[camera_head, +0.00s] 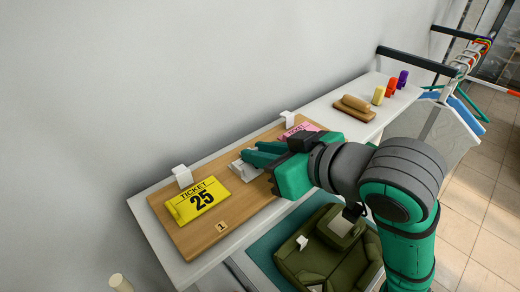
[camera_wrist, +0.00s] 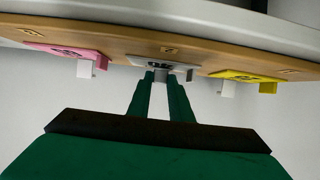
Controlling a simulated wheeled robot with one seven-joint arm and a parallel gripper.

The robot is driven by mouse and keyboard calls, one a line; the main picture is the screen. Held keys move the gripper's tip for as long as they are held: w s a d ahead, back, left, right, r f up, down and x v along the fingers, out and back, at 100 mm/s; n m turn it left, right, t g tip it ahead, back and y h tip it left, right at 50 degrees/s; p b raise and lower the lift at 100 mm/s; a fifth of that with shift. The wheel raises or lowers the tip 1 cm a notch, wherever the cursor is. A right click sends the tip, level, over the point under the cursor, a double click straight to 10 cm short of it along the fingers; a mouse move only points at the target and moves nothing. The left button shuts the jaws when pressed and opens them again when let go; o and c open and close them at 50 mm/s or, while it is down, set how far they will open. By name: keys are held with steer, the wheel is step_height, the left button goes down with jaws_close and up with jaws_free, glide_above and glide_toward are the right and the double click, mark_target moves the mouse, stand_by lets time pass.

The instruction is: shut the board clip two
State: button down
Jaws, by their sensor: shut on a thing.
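The wooden board (camera_head: 188,240) lies on the white shelf with three clips along its back edge. My gripper (camera_head: 248,156) reaches over the board's middle from the right. Its green fingers (camera_wrist: 167,77) are shut on the middle clip, board clip two (camera_wrist: 180,70), in the wrist view. A pale grey ticket (camera_head: 240,171) shows under the fingers, partly covered by them. The fingers hide most of clip two in the head view, so I cannot tell how far closed it is.
A pink ticket (camera_head: 299,130) lies by the right clip (camera_head: 288,118). A wooden brush (camera_head: 353,106) and several coloured pegs stand farther right. A green bag (camera_head: 315,260) lies below the shelf.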

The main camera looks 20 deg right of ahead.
stand_by(0.4)
steer(key=c, duration=1.6)
jaws_free()
steer(key=v, duration=1.1)
steer(key=shift+w, duration=0.1)
